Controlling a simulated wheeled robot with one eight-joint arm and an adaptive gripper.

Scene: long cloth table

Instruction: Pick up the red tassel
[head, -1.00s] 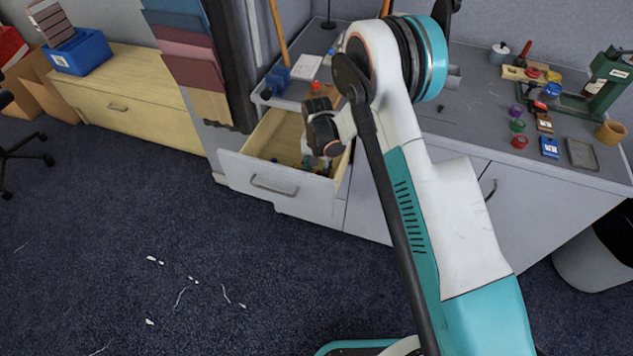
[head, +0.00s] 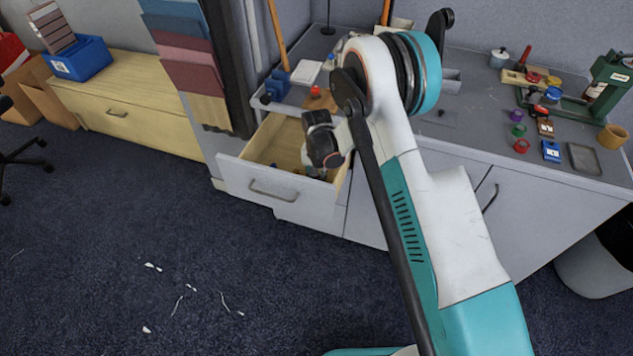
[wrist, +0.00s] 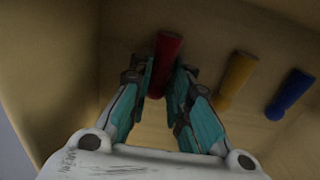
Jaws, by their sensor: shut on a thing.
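The red tassel (wrist: 167,52) is in the wrist view, inside the open wooden drawer, between the two teal fingers of my gripper (wrist: 162,92). The fingers are shut on it, and its far end sticks out beyond them. Whether it touches the drawer floor cannot be told. In the head view, my gripper is down in the open drawer (head: 252,172) and mostly hidden by my wrist. The red tassel cannot be made out there.
A yellow tassel (wrist: 236,80) and a blue tassel (wrist: 290,94) lie right of the red one in the drawer. The drawer walls stand close around my gripper. A grey worktop (head: 480,125) with tools and small coloured items is above, to the right.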

